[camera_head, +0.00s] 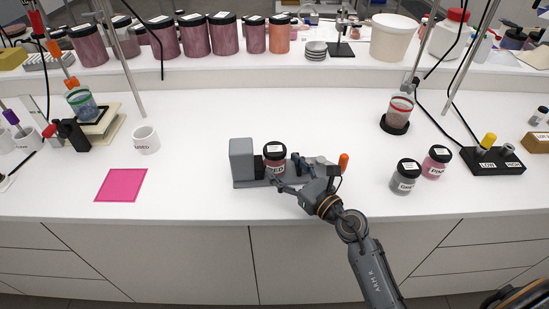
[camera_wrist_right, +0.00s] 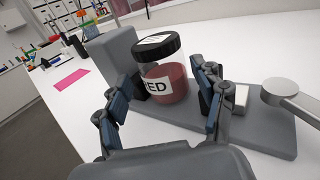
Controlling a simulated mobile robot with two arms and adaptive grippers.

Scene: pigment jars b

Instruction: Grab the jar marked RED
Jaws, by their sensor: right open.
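The jar marked RED (camera_head: 275,161) has a black lid, a white label and dark red contents. It stands upright on a grey fixture (camera_head: 241,164) with a tall block at its left. My right gripper (camera_head: 286,173) is open at the jar's front right. In the right wrist view the RED jar (camera_wrist_right: 165,82) stands between the blue-padded fingers of my right gripper (camera_wrist_right: 166,92), one at each side. The gap at the pads is hard to judge. My left gripper does not show.
Two other jars, one grey (camera_head: 404,178) and one pink (camera_head: 436,162), stand to the right. A pink square (camera_head: 121,185) and a white mug (camera_head: 146,141) are on the left. A metal lever (camera_wrist_right: 290,97) is at the fixture's right. The counter's middle behind the fixture is clear.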

